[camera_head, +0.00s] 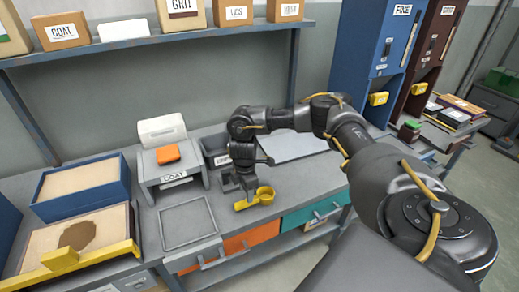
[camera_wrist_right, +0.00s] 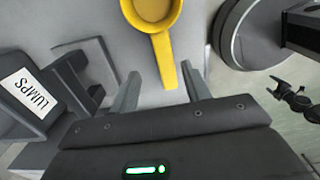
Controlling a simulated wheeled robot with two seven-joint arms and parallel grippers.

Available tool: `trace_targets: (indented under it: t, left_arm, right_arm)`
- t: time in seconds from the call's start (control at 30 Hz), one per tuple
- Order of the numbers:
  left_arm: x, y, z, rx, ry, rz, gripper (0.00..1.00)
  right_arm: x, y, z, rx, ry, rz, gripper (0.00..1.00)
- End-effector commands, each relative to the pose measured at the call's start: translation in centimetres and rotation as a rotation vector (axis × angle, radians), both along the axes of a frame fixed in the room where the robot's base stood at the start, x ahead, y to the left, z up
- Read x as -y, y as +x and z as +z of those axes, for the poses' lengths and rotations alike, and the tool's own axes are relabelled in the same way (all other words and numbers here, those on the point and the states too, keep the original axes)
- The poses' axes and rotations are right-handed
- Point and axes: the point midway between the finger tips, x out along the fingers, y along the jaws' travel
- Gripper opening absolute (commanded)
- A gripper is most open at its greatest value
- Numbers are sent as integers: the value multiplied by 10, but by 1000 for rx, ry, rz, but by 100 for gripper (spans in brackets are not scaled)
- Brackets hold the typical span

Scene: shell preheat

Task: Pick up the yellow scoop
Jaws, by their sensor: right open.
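The yellow scoop (camera_head: 265,194) lies near the front of the grey workbench, its round cup to the right and its handle to the left. In the wrist view, the scoop (camera_wrist_right: 166,62) has its cup at the top and its handle pointing down between my fingers. My right gripper (camera_head: 240,187) is at the handle. In the wrist view, my right gripper (camera_wrist_right: 160,72) is open, one finger on each side of the handle, with gaps showing. I cannot tell the exact height of the fingers over the bench. My left gripper does not show.
A grey bin labelled LUMPS (camera_wrist_right: 28,98) is left in the wrist view. A stand labelled COAT (camera_head: 174,180) holds an orange block (camera_head: 168,154). An empty square grey tray (camera_head: 188,222) lies left of the scoop. Blue (camera_head: 82,188) and yellow-edged (camera_head: 80,247) trays are farther left.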

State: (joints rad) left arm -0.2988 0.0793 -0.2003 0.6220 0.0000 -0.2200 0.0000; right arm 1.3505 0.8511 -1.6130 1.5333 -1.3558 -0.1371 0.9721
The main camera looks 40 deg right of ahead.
Motion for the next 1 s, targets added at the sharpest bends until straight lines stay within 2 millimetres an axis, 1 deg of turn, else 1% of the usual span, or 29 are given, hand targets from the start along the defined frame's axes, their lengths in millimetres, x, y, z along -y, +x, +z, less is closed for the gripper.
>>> trace_targets:
  t: [0.07, 0.23, 0.3, 0.4, 0.5, 0.67, 0.77, 1.0]
  left_arm:
    - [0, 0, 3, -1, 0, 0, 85]
    - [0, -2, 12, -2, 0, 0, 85]
    - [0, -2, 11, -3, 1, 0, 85]
    - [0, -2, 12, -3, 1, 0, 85]
    - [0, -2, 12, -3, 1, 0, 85]
    - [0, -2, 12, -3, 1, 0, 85]
    - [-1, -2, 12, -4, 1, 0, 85]
    - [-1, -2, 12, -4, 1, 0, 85]
  right_arm:
    - [0, -2, -5, -3, -1, 1, 47]
    - [-3, -8, -29, -5, -3, 1, 47]
    - [-3, -8, -40, -3, -1, -1, 47]
    - [-3, -8, -49, -3, -1, -1, 47]
    - [-3, -7, -52, -1, -1, 0, 47]
    - [-3, -7, -52, -1, 0, 0, 47]
    - [-3, -7, -52, -1, 0, 0, 36]
    - [-3, -7, -52, -1, -1, 0, 4]
